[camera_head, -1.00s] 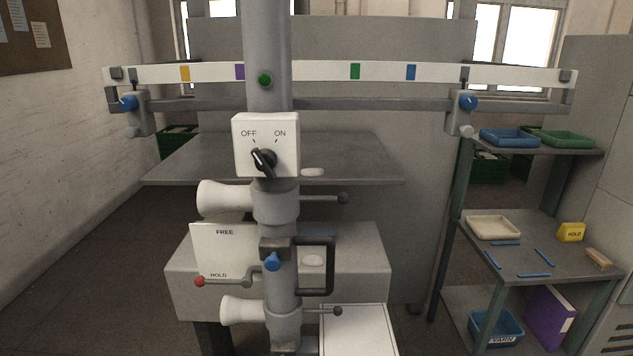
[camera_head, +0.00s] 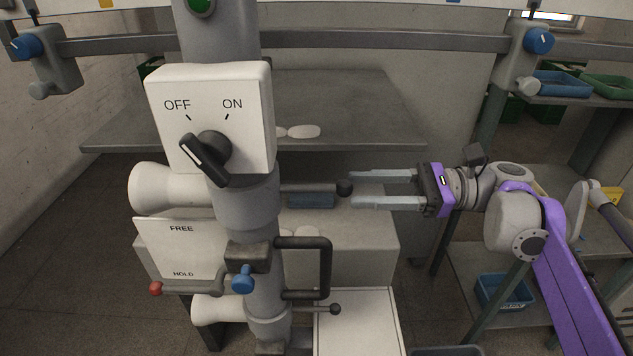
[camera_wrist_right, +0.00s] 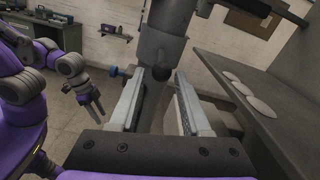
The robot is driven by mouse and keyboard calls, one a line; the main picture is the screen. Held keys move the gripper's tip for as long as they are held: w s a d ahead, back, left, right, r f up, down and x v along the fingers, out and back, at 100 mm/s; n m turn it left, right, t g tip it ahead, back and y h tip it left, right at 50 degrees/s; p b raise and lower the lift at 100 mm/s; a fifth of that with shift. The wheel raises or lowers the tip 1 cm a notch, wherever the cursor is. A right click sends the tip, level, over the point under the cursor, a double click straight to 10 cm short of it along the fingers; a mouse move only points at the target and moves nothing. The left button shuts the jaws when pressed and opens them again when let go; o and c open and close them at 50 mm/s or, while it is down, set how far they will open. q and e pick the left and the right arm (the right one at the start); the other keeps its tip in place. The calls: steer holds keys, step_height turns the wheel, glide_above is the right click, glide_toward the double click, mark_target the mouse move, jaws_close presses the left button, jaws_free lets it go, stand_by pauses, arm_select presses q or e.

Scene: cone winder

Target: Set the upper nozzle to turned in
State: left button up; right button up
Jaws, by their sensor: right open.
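The upper nozzle (camera_head: 160,187) is a white flared horn on the left of the grey column, mouth facing left. Its lever, with a dark ball (camera_head: 345,188), sticks out to the right. My right gripper (camera_head: 353,188) is open, fingers pointing left, tips beside the ball. Whether the ball is between the tips is unclear. My left gripper (camera_wrist_right: 92,104) appears at left there, too small to judge.
An OFF/ON switch box (camera_head: 255,130) is above the nozzle. A FREE/HOLD plate (camera_head: 180,250), black D-handle (camera_head: 325,265) and lower nozzle (camera_head: 210,310) are below. A grey shelf (camera_head: 360,110) lies behind the column. A side rack with bins (camera_head: 505,290) stands at right.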

mark_target(334, 188)
steer(key=a, duration=0.8)
steer(key=shift+w+p, duration=0.1)
steer(key=shift+p, duration=0.25)
steer(key=shift+c, duration=0.2)
jaws_close()
stand_by(0.8)
